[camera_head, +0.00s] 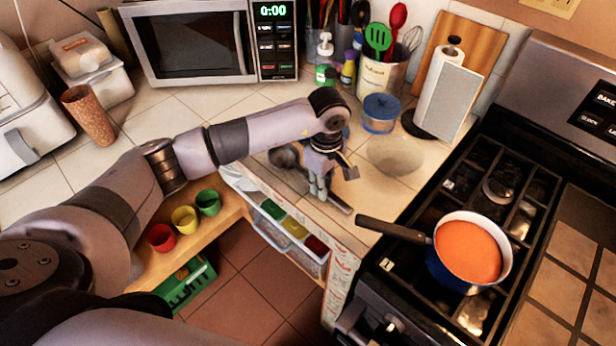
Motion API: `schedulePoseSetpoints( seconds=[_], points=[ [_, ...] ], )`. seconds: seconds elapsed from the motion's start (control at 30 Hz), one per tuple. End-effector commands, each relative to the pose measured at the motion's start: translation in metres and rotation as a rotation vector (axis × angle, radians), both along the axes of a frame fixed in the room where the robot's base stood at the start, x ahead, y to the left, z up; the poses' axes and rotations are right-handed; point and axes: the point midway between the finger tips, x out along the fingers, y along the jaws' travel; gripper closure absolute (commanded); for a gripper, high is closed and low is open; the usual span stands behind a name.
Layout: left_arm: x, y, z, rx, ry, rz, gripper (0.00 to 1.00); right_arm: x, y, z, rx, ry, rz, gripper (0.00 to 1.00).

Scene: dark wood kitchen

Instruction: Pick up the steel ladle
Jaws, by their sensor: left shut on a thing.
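The steel ladle lies slanted on the tiled counter, with its dark bowl (283,157) at the upper left and its handle (338,203) running to the lower right, close to the counter's front edge. My left gripper (318,193) points down over the handle between bowl and handle end. Its fingers are shut on the ladle, and they hide part of the handle. I cannot tell whether the ladle is clear of the counter. My right gripper is not in the view.
A blue pot (466,252) with orange contents sits on the stove, its dark handle (391,229) reaching over the counter.

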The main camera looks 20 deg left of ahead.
Motion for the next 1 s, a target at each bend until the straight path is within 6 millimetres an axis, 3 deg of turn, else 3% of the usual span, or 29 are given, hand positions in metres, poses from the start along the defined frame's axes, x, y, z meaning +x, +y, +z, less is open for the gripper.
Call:
schedulePoseSetpoints(
  seconds=[0.47, 0.63, 0.77, 1.0],
  points=[
    [0.0, 0.0, 0.002, 0.0, -0.001, 0.0, 1.0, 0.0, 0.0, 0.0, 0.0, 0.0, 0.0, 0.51],
    [0.001, 0.0, 0.012, 0.0, -0.003, 0.001, 1.0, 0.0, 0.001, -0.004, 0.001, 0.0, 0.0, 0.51],
    [0.002, 0.0, 0.032, -0.001, -0.007, -0.001, 1.0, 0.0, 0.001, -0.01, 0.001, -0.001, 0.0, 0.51],
    [0.002, 0.0, 0.098, -0.001, -0.009, -0.001, 1.0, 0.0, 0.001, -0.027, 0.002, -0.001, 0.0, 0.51]
  ],
)
